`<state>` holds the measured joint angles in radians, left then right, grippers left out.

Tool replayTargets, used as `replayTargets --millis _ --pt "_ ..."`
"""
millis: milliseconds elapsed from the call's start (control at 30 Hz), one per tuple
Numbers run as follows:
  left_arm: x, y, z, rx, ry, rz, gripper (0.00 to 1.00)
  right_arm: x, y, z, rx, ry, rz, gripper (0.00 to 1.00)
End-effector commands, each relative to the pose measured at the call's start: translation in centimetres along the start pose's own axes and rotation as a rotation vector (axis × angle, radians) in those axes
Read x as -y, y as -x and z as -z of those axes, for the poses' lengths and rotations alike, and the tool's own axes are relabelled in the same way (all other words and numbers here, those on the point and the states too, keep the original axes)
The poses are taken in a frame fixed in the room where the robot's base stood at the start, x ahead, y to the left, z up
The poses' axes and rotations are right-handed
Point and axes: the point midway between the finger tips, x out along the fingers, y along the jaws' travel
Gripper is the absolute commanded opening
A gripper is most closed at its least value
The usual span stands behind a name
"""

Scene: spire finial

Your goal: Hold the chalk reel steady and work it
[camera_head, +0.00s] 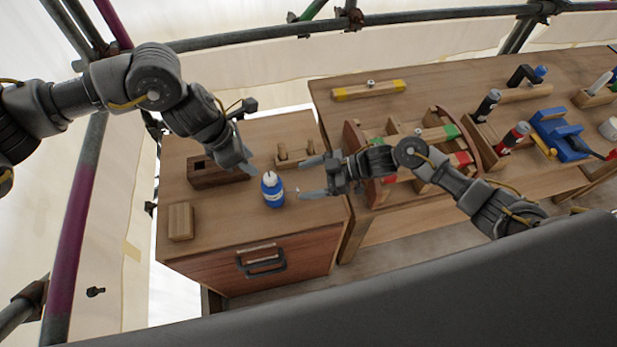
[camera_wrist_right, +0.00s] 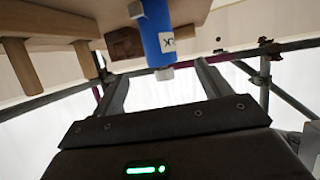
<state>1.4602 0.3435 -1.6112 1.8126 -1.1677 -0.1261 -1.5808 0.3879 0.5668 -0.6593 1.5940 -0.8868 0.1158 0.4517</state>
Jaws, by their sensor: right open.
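The chalk reel (camera_head: 272,191) is a blue bottle-like body with a white label and pale tip, standing upright on the low wooden cabinet (camera_head: 215,234). In the right wrist view the reel (camera_wrist_right: 156,30) appears upside down, ahead of the space between the fingers. My right gripper (camera_head: 306,177) is open and empty, just right of the reel, its fingers pointing left at it and apart from it. My left gripper (camera_head: 245,162) hangs above and left of the reel, pointing down; I see no contact, and its finger gap is hidden by the angle.
A dark wooden block with a slot (camera_head: 205,175) and a small light block (camera_head: 180,222) stand left on the cabinet. A pegged wooden piece (camera_head: 296,157) is behind. The right workbench (camera_head: 440,90) holds a curved rack, black and red cylinders and a blue tool (camera_head: 560,135). Scaffold tubes surround the place.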

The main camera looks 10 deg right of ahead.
Motion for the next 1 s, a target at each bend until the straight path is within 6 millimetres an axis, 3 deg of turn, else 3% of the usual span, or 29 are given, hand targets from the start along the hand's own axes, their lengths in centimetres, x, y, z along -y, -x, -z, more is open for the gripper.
replayTargets --millis 167,700,1000 --pt "0.0 0.0 0.0 0.0 0.0 0.0 0.36 0.0 -0.9 0.0 -0.002 -0.002 0.001 0.77" --pt "0.0 0.0 0.0 0.0 -0.001 0.0 0.36 -0.1 -9.4 0.1 -0.001 -0.002 0.0 0.77" --pt "0.0 0.0 0.0 0.0 -0.001 0.0 0.36 0.0 -10.8 0.0 0.0 -0.001 0.0 0.77"
